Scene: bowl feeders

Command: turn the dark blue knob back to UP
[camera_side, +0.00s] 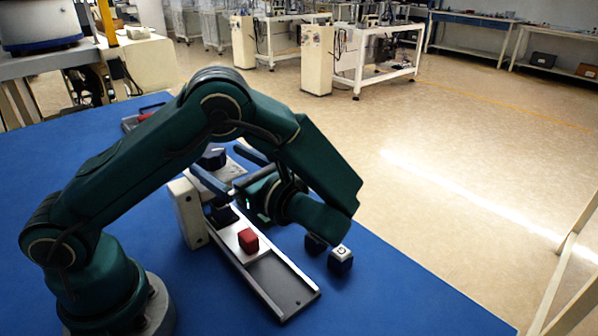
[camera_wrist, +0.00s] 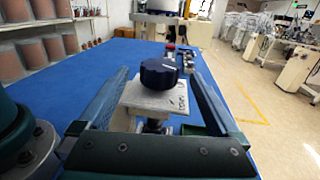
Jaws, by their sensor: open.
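The dark blue knob (camera_wrist: 159,73) sits on top of a white plate (camera_wrist: 150,98) with small dark lettering that I cannot read. A small pale mark shows on the knob, but which way it points is unclear. In the side view the knob (camera_side: 211,158) stands above the track. My gripper (camera_wrist: 159,75) is open, with one finger on each side of the knob and a visible gap on both sides. In the side view my gripper (camera_side: 214,157) comes in level from the right, its fingertips near the knob.
A metal track (camera_side: 280,283) runs below, with a red block (camera_side: 248,240) on it. A dark cube with a white power-symbol top (camera_side: 341,255) stands right of the track, beside another dark piece (camera_side: 315,243). The blue table (camera_side: 390,300) is clear at the front right.

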